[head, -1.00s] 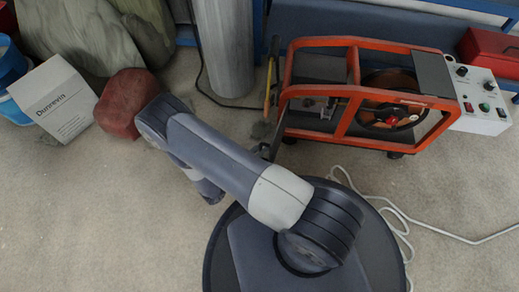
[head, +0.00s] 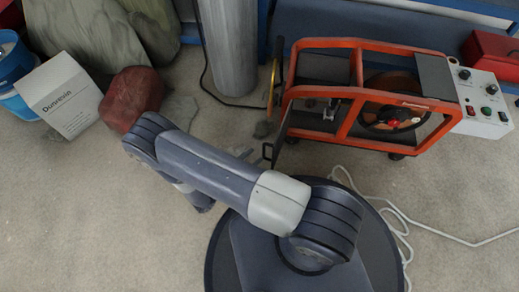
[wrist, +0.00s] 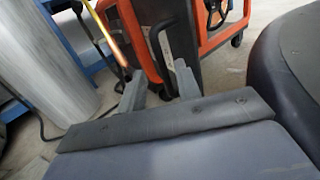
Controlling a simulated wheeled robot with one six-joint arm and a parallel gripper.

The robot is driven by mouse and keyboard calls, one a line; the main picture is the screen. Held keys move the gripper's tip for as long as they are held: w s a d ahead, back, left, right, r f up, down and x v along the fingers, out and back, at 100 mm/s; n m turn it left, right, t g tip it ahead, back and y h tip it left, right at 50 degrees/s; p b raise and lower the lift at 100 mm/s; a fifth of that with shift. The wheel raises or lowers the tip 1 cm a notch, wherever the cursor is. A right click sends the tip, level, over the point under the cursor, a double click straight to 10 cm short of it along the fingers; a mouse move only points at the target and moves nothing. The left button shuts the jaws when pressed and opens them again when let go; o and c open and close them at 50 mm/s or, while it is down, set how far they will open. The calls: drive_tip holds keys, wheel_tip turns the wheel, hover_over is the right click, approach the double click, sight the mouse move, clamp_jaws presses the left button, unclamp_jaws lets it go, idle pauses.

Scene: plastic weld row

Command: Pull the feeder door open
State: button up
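The feeder is an orange-framed machine (head: 352,122) at the upper right of the head view. Its dark door (head: 281,132) stands out from the frame's left end, edge-on in the head view, and shows as a dark panel in the wrist view (wrist: 184,38). A black loop handle (head: 267,152) is on the door; it also shows in the wrist view (wrist: 156,42). My gripper (wrist: 162,84) is open and empty, its two fingers spread just short of the handle, which lies roughly between them.
A grey cylinder (head: 231,50) stands left of the feeder. A red rock (head: 131,98), white box (head: 62,95) and blue bucket (head: 12,62) are at the left. A control box (head: 482,105) is at the right. A white cable (head: 400,215) lies on the floor; the lower left floor is clear.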

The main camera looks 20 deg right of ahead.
drive_tip(key=p+v, duration=0.1)
drive_tip(key=v, duration=0.4)
drive_tip(key=shift+s+a, duration=0.2)
drive_tip(key=shift+a, duration=0.15)
drive_tip(key=shift+d, duration=0.1)
drive_tip(key=b+x, duration=0.2)
drive_tip(key=x, duration=0.8)
drive_tip(key=shift+d+b, duration=0.35)
drive_tip(key=shift+b, duration=0.05)
drive_tip(key=shift+w+r, duration=0.1)
